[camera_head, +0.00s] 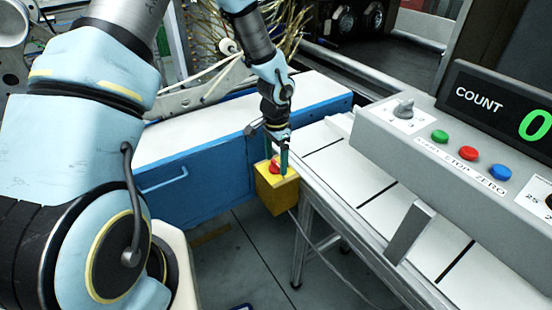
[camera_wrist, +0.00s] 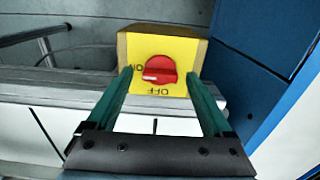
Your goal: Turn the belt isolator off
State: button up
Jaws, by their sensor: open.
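The belt isolator is a yellow box (camera_head: 277,191) at the near end of the conveyor, with a red rotary knob (camera_head: 274,167) on its upper face. In the wrist view the yellow box (camera_wrist: 183,46) shows the red knob (camera_wrist: 160,69) with ON lettered at its left and OFF below it. The knob's white mark points left, at ON. My gripper (camera_head: 276,163) points down over the box. It is open and empty, with its green fingertips (camera_wrist: 160,76) on the left and right of the knob. I cannot tell whether either finger touches it.
A grey console (camera_head: 440,130) with green, red and blue buttons and a count display (camera_head: 510,112) stands right of the conveyor (camera_head: 330,160). A blue cabinet (camera_head: 190,185) with a white top stands close left of the box. A cable hangs below it.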

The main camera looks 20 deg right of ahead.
grip_shut()
dwell(0.5)
jog(key=n+b, duration=0.2)
jog(key=n, duration=0.2)
jog(key=shift+f+b, duration=0.1)
jog(key=shift+b, duration=0.3)
jog(key=n+b, duration=0.2)
jog(key=n, duration=0.7)
jog(key=shift+n+b, duration=0.4)
jog(key=shift+n, duration=2)
grip_release()
